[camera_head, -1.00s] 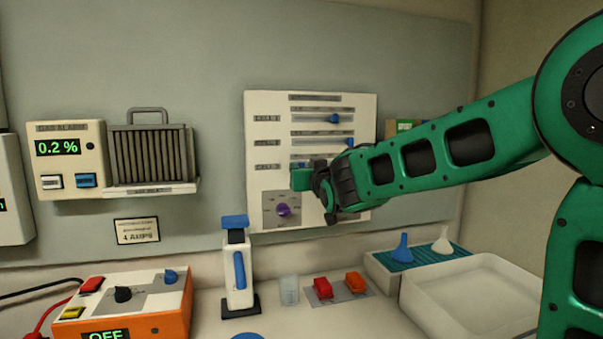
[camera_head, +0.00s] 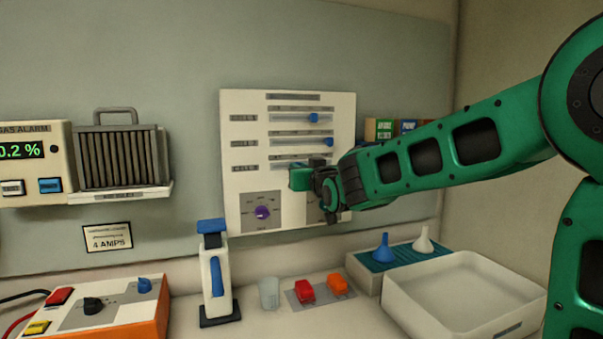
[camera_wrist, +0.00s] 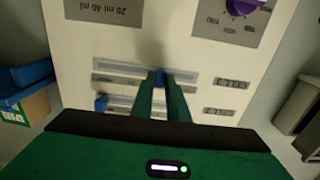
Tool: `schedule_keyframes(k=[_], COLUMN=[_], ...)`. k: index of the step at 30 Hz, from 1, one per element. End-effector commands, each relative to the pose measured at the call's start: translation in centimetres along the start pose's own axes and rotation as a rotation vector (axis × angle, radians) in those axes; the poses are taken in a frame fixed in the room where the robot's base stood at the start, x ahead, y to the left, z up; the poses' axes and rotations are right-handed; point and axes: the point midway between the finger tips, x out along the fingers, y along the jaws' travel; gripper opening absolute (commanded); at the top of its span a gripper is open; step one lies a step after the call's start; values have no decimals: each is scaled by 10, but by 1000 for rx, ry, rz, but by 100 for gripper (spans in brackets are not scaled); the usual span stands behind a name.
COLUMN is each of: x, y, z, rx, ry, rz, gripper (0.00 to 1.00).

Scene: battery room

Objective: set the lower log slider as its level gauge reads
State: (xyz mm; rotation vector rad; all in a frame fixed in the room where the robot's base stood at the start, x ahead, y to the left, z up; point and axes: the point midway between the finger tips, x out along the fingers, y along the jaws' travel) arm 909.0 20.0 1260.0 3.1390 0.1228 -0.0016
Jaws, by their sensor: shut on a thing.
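The white log panel (camera_head: 235,200) on the wall carries several horizontal sliders. The top slider's blue knob (camera_head: 314,118) and the middle slider's blue knob (camera_head: 328,142) are both right of centre on their tracks. My gripper (camera_head: 298,178) is at the lower slider and hides much of its track. In the wrist view, which looks upside down, my gripper (camera_wrist: 162,78) is shut on the blue knob of the lower slider (camera_wrist: 115,65), with the knob between the fingertips. I cannot make out a reading on any level gauge.
A purple dial (camera_head: 262,212) sits on the panel below the sliders. Below stand a white and blue device (camera_head: 216,280), a clear cup (camera_head: 270,293), red and orange clips (camera_head: 305,291) and an empty white tray (camera_head: 400,310). A gas alarm (camera_head: 25,150) hangs at left.

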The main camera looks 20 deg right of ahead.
Motion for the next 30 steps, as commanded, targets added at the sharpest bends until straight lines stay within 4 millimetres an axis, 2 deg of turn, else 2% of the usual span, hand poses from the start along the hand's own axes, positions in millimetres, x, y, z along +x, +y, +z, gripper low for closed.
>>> schedule_keyframes(k=[8,9,10,11,22,26,30], x=[0,0,0,0,-4,-18,-41], y=[-1,-1,-2,-2,-2,-3,-2], z=[0,0,0,0,-1,-1,-1], rx=[0,0,0,0,0,0,-1], ry=[0,0,0,0,1,1,2], rz=[-2,-2,-2,-2,-3,-4,-3], gripper=[0,23,31,33,33,33,33])
